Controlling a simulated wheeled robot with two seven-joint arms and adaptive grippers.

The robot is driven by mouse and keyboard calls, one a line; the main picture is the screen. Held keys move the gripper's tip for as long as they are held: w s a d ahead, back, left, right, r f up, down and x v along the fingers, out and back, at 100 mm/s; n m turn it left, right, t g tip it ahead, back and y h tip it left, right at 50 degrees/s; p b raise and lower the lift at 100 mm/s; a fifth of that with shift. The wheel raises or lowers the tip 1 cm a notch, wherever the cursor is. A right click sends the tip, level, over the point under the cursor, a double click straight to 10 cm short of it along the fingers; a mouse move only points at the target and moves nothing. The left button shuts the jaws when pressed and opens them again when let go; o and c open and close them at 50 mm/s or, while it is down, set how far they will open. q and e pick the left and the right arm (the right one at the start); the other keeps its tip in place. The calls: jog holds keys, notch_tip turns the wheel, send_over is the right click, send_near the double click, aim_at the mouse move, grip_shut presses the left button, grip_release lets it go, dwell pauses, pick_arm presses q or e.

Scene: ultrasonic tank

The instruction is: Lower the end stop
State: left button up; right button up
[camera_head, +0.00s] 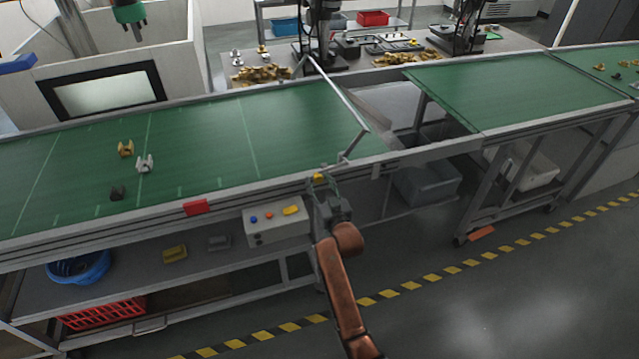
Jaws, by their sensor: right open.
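The end stop (340,96) is a thin grey bar that runs across the end of the left green belt, beside the gap between the belts. Its near end bends down toward the front rail. It seems to stand above the belt, but its exact height is hard to tell. My right gripper (322,186) is open at the front rail, just below and left of the bar's near end. A small yellow piece (318,177) shows between or just behind its fingertips; I cannot tell if they touch it. My left gripper is not in view.
The left belt (200,140) carries several small parts at its left. A control box (276,222) with buttons sits left of my right gripper under the rail. A red block (196,207) is on the rail. A grey bin (428,182) stands below the gap. The floor in front is clear.

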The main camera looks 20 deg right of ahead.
jog(key=shift+c, duration=0.4)
grip_shut()
dwell(0.4)
